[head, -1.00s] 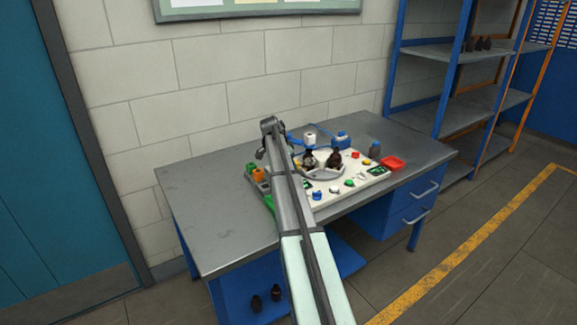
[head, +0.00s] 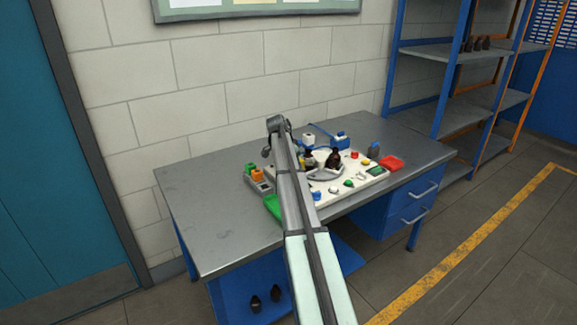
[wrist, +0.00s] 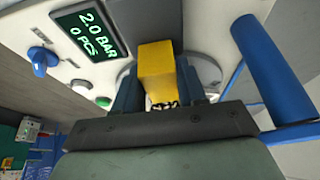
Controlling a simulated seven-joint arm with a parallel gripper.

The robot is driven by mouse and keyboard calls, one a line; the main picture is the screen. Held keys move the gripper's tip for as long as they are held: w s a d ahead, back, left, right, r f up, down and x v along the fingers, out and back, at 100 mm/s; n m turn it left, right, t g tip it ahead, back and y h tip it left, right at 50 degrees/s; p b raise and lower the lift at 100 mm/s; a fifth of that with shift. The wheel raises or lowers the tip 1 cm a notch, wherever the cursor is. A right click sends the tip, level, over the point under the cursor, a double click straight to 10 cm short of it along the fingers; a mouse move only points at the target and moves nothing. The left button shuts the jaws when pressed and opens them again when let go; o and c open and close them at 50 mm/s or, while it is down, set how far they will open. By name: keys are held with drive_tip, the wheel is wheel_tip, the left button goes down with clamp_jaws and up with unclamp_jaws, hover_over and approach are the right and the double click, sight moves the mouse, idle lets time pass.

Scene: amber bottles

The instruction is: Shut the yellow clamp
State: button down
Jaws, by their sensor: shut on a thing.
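The yellow clamp (wrist: 155,58) shows in the wrist view as a yellow block-shaped part, upright in the middle of the picture. My gripper (wrist: 158,88) has its two dark blue fingers on either side of this part and is shut on it. The lower end of the part and the rest of the clamp are hidden behind the gripper body. In the head view my arm crosses the bench, and I cannot make out the gripper or the clamp there.
A display (wrist: 90,33) reads 2.0 BAR, 0 PCS. A blue cylinder (wrist: 272,68) stands close right.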

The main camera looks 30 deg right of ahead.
drive_tip(key=shift+d, duration=0.3)
drive_tip(key=c, duration=0.7)
unclamp_jaws()
drive_tip(key=v, duration=1.4)
drive_tip(key=shift+f, duration=0.1)
